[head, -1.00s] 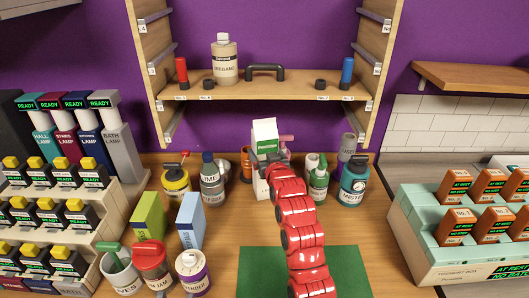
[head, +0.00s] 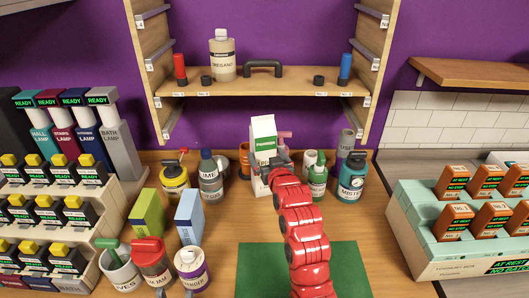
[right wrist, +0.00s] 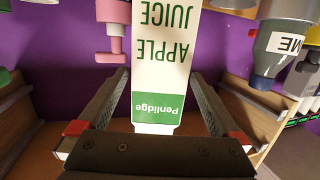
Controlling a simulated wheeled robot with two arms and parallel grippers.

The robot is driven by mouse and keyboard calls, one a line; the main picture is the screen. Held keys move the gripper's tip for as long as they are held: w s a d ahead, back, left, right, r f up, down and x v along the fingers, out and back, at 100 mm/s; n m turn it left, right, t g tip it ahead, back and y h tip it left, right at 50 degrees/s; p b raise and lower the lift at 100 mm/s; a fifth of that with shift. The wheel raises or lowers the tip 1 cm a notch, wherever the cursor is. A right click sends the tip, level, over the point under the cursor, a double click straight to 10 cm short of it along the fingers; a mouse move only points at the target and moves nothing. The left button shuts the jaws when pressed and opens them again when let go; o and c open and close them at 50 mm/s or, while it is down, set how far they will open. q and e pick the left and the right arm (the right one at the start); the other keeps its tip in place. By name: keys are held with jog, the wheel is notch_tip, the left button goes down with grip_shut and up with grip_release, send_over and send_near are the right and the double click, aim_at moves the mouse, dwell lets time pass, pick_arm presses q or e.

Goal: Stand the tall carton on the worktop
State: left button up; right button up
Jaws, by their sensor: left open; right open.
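The tall carton (head: 263,130), white with green panels, stands upright toward the back of the worktop (head: 225,236), below the shelf. In the right wrist view, which shows things upside down, the carton (right wrist: 163,65) reads "Penlidge APPLE JUICE". My right gripper (head: 272,168) is at the carton's near side, partly hiding its lower half. In its wrist view the right gripper (right wrist: 160,85) is open, with one finger to each side of the carton and gaps between.
A pink pump bottle (head: 285,143) stands close right of the carton, the "LIME" bottle (head: 209,178) to its left. More bottles and pots stand around. A green mat (head: 262,265) lies clear in front, under my red arm. The shelf (head: 262,80) overhangs behind.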

jog(key=shift+v, duration=1.4)
jog(key=s, duration=1)
jog(key=shift+s, duration=0.1)
